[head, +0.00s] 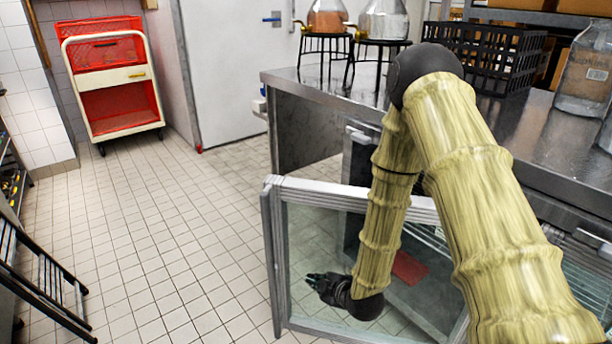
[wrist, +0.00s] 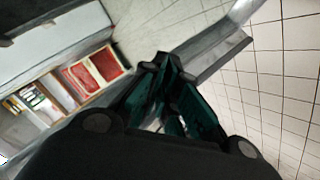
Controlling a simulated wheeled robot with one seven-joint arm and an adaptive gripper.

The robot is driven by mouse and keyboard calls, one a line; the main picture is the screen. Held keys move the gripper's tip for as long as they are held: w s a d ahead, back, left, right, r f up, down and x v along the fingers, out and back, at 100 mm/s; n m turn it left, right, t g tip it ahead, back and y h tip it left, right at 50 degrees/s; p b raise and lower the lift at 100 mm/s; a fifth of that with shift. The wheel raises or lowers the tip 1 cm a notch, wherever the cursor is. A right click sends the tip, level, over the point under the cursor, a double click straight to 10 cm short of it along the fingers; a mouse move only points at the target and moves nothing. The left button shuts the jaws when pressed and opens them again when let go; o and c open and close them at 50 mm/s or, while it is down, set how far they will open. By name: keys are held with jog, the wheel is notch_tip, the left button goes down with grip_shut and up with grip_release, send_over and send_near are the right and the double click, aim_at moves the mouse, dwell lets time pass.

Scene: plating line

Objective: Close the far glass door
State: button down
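A glass door (head: 268,240) with a grey metal frame stands open, swung out from the steel counter into the aisle. Its free upper corner is at the left, and its lower right part is behind my arm. My gripper (head: 314,281) is low, at the door's glass area in the head view; I cannot tell whether it touches the glass. In the wrist view my gripper's dark teal fingers (wrist: 158,68) come together at the tips with nothing between them. A grey frame piece (wrist: 212,48) passes just beyond the fingertips there.
The steel counter (head: 325,92) carries flasks on black stands, a black crate (head: 485,58) and a glass jar (head: 584,70). A red and cream cart (head: 108,85) stands at the back left. A dark metal rack (head: 45,285) is at lower left. The tiled floor between is clear.

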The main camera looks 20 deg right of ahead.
aim_at(315, 230)
jog(key=w+d+r+n+t+y+p, duration=0.15)
jog(key=w+r+n+t, duration=0.35)
jog(key=r, duration=0.8)
jog(key=w+d+r+n+t+y+p, duration=0.1)
jog(key=w+d+r+n+p, duration=0.15)
jog(key=w+r, duration=0.75)
jog(key=w+r+b, duration=0.2)
jog(key=w, duration=0.7)
jog(key=shift+n+b, duration=0.3)
jog(key=shift+n, duration=0.05)
